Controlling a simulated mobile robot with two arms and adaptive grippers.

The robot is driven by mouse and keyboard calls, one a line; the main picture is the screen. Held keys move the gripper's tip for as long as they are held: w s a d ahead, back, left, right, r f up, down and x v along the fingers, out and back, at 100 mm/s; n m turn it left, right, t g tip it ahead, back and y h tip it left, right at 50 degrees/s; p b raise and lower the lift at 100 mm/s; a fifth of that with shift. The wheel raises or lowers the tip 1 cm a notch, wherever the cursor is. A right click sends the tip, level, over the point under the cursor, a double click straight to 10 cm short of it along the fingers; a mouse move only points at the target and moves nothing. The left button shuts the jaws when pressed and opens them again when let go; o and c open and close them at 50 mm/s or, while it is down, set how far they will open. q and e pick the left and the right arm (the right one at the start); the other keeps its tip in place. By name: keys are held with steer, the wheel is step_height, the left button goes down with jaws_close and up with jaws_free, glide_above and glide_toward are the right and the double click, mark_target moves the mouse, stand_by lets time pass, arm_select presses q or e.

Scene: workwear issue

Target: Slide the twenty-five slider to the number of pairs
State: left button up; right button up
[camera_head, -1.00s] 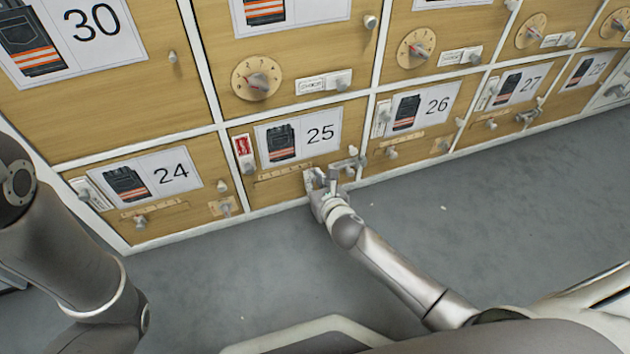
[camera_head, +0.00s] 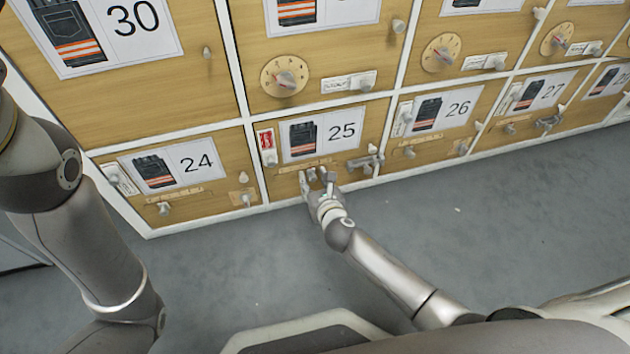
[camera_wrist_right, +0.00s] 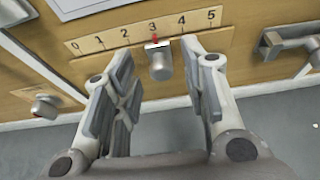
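Compartment 25 (camera_head: 365,112) is a wooden door with a trousers picture label and a numbered slider scale along its bottom. In the right wrist view the scale plate (camera_wrist_right: 88,42) reads 0 to 5. Its grey slider knob (camera_wrist_right: 159,63) has a red pointer at 3. My right gripper (camera_head: 314,176) is at this scale, hiding part of it in the head view. In the wrist view the fingers (camera_wrist_right: 157,58) are open, one on each side of the knob, with visible gaps. My left gripper is out of view; only the left arm shows.
A grey handle (camera_head: 366,161) sticks out right of the scale; it also shows in the wrist view (camera_wrist_right: 285,38). A red tag (camera_head: 267,145) is left of the label. Compartment 24 (camera_head: 218,190) has its own knobs. The grey floor (camera_head: 500,220) in front is clear.

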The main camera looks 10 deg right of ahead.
steer(key=shift+s, duration=0.15)
steer(key=v, duration=1.1)
steer(key=shift+s+r, duration=0.25)
steer(key=shift+s, duration=0.05)
